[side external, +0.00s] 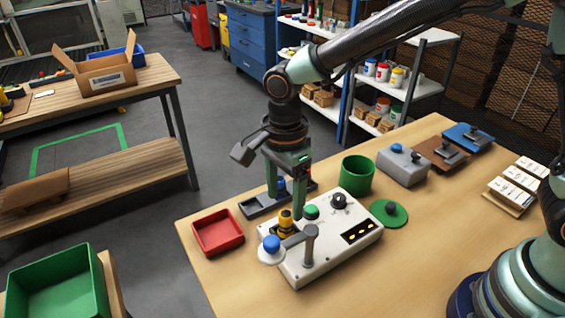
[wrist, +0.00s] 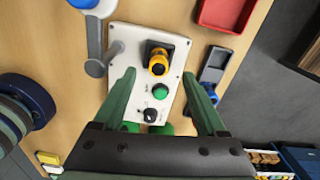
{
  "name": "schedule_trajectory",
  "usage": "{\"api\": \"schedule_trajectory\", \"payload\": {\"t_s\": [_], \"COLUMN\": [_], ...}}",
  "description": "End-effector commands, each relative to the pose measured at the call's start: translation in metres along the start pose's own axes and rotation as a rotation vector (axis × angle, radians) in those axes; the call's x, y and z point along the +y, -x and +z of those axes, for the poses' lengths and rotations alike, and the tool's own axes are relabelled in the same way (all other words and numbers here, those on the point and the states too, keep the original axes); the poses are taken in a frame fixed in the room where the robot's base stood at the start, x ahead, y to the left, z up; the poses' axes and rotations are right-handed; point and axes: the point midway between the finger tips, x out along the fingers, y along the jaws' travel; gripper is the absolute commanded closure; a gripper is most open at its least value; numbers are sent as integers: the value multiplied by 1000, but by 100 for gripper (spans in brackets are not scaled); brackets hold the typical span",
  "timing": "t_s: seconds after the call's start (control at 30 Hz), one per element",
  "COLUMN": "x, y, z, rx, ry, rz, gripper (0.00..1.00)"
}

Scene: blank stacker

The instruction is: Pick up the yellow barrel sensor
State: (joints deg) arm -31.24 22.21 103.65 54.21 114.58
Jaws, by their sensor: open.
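The yellow barrel sensor (side external: 286,221) stands upright in a dark holder on the white control box (side external: 340,252), beside a green button (side external: 311,212). In the wrist view the sensor (wrist: 158,62) shows beyond the fingertips, between their lines. My gripper (side external: 288,190) points down above the box's back edge. Its green fingers are apart with nothing between them, and in the wrist view the gripper (wrist: 158,78) spans the box. The fingers do not appear to touch the sensor.
A grey post with a blue-knobbed disc (side external: 271,244) stands close in front of the sensor. A red tray (side external: 218,232) lies to the left, and a dark tray with a blue piece (side external: 262,204) lies behind. A green cup (side external: 357,174) stands behind right. The table's front left is clear.

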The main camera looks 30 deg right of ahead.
Motion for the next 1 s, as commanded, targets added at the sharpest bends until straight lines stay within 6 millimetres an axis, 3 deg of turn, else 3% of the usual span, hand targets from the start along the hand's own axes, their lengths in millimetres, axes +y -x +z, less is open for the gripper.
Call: {"api": "schedule_trajectory", "payload": {"t_s": [0.5, 0.77, 0.97, 1.0], "x": [2, 2, 2, 2], "y": [-54, -56, -56, -56], "z": [-3, -3, -3, -3], "rx": [0, -1, -1, -1], "ry": [0, 0, 0, 0], "rz": [1, -2, -2, -2], "gripper": [26, 26, 98, 100]}}
